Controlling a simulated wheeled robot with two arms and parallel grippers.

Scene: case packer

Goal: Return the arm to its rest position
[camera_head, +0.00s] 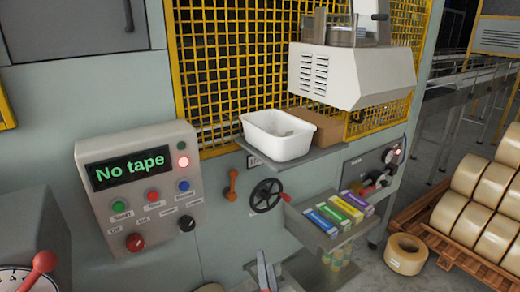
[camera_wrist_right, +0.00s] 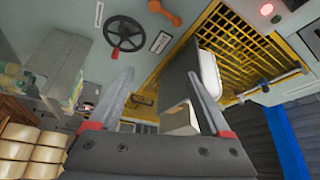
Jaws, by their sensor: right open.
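My right gripper (camera_head: 264,272) shows at the bottom edge of the head view, in front of the machine and below the black handwheel. Most of its arm is out of the frame. In the right wrist view the gripper (camera_wrist_right: 158,76) has its two grey fingers spread wide, with red parts at their bases. Nothing is held between the fingers. My left gripper is not in view.
A control panel (camera_head: 110,210) reads "No tape". A white bin (camera_head: 275,145) stands on a shelf above the handwheel (camera_head: 266,196). A lower shelf (camera_head: 315,237) holds several coloured boxes. A tape roll (camera_head: 405,254) lies on the floor beside a loaded pallet (camera_head: 440,240).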

